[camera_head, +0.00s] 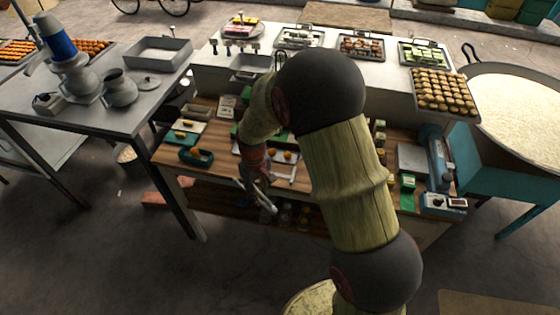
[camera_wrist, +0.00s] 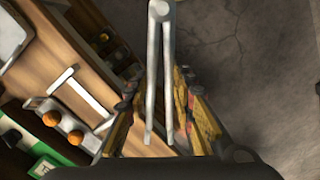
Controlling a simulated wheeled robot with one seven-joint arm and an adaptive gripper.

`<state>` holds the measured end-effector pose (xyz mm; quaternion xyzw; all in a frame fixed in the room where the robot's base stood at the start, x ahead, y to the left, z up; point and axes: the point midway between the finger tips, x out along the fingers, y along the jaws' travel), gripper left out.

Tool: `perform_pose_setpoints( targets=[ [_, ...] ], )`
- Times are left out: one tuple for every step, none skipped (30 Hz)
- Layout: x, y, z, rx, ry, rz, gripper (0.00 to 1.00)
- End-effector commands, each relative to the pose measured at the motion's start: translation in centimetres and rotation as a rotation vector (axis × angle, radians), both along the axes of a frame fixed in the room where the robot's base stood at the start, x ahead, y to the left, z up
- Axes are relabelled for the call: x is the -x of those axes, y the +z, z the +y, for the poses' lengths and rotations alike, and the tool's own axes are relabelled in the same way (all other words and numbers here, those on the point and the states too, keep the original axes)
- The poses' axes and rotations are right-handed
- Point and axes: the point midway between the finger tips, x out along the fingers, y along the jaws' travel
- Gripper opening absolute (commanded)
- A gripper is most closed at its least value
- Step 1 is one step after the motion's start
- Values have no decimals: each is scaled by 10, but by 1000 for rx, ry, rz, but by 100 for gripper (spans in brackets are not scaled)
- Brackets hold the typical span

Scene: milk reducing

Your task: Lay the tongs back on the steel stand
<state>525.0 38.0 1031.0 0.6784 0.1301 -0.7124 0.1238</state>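My gripper (camera_head: 257,180) hangs over the front edge of the wooden counter. It is closed around the steel tongs (camera_head: 264,201), which stick out past the edge toward the floor. In the wrist view the tongs (camera_wrist: 159,60) lie between the two yellowish fingers of my gripper (camera_wrist: 158,100), with the joined end far and the two arms toward the camera. The exact finger contact is hard to see. A bent steel piece that looks like the stand (camera_wrist: 78,90) lies on the wood at the left in the wrist view, apart from the tongs and with nothing on it.
Orange balls (camera_wrist: 62,122) sit on a tray beside the steel piece. A scale (camera_head: 442,203) stands at the right. Shelf jars (camera_head: 290,214) are below. The floor in front is free.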

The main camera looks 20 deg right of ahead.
Motion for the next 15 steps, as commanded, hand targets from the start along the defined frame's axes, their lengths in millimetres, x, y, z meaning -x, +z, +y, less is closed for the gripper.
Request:
perform_pose_setpoints(
  targets=[
    [3,0,-5,-5,86,-23,22],
    [4,-2,-8,-10,140,-33,22],
    [5,-3,-11,-16,205,-48,22],
    [6,-4,-13,-21,254,-58,22],
    [5,-4,-15,-25,292,-65,22],
    [6,-5,-18,-31,342,-76,22],
    [6,-5,-19,-36,370,-80,22],
    [7,-6,-21,-40,398,-84,22],
    [7,-6,-22,-44,434,-92,22],
    [7,-6,-23,-48,454,-95,22],
    [7,-7,-25,-51,474,-99,22],
    [8,-7,-26,-55,500,-103,22],
    [8,-8,-27,-58,519,-106,22],
    [8,-8,-28,-61,537,-109,22],
    [8,-8,-29,-64,557,-111,22]
  ],
)
